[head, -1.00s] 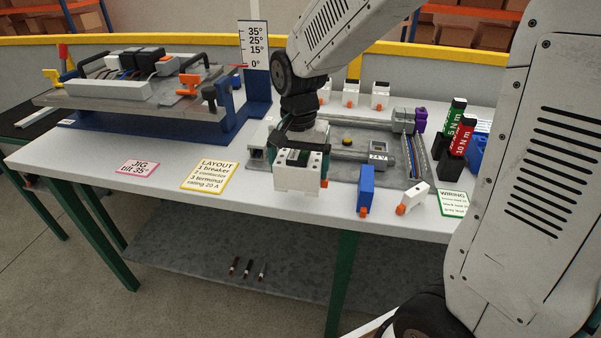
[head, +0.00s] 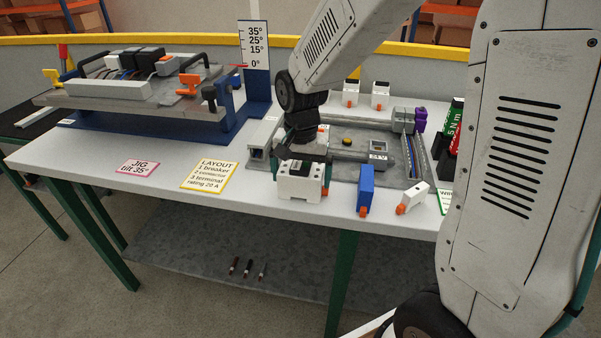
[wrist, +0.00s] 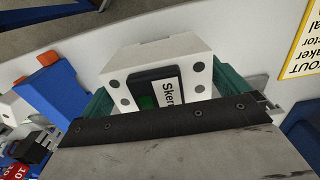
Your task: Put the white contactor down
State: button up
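The dark gripper bar hides the contactor's lower part there.
A blue block (head: 365,187) and a small white terminal (head: 413,197) stand close on the right. The grey mounting plate (head: 345,172) lies behind. The yellow layout card (head: 209,175) lies left, with bare table (head: 250,195) between. The table's front edge is close.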

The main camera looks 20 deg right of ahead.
notch_tip(320, 180, up, 12)
jog(key=shift+f, duration=0.1)
jog(key=shift+r, duration=0.35)
jog(key=s+d+r+n+t, duration=0.1)
jog(key=s+d+n, duration=0.2)
jog(key=s, duration=2)
jog(key=n, duration=0.4)
jog(key=shift+s+r, duration=0.2)
jog(key=shift+r, duration=0.1)
